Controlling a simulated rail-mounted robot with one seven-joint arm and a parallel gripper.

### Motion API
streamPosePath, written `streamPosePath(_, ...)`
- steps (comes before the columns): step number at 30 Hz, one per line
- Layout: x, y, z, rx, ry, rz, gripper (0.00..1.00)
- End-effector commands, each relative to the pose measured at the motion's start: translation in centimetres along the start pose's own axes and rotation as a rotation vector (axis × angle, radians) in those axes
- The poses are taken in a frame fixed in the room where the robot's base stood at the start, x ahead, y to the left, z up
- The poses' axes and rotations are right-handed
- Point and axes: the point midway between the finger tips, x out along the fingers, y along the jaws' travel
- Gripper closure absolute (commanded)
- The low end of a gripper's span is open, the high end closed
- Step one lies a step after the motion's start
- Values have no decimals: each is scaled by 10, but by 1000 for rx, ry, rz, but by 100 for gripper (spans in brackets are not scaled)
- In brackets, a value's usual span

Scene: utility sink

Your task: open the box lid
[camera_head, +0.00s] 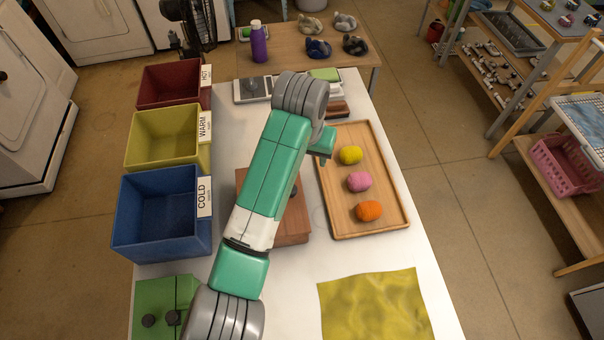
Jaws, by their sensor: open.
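A brown wooden box (291,232) sits on the white table, largely hidden under my arm. Its top looks flat and closed, and a dark knob (294,191) shows just right of my arm. The arm hides too much to tell the lid's exact edges. My gripper (322,158) is beyond the box, above the left edge of the wooden tray. It is small in view and partly hidden by my wrist; it is open, and I see nothing held in it.
The wooden tray (388,222) holds yellow, pink and orange lumps. Red (168,83), yellow (160,137) and blue (158,215) bins line the left. A green box (160,293) with dark knobs and a yellow cloth (375,305) lie in front. A scale (252,89) stands behind.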

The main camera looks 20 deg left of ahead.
Motion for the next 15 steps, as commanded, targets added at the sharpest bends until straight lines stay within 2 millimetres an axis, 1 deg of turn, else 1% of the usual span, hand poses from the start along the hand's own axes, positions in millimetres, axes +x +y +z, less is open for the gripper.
streamPosePath(1, 16, -19, 15, -30, -85, -13, 50)
streamPosePath(3, 24, -34, 29, -55, -164, -20, 50)
streamPosePath(4, 25, -37, 32, -62, -183, -22, 50)
streamPosePath(8, 27, -39, 36, -67, -205, -22, 50)
streamPosePath(10, 32, -39, 37, -67, -204, -22, 50)
streamPosePath(11, 36, -39, 38, -67, -204, -22, 50)
streamPosePath(15, 62, -39, 44, -66, -205, -21, 50)
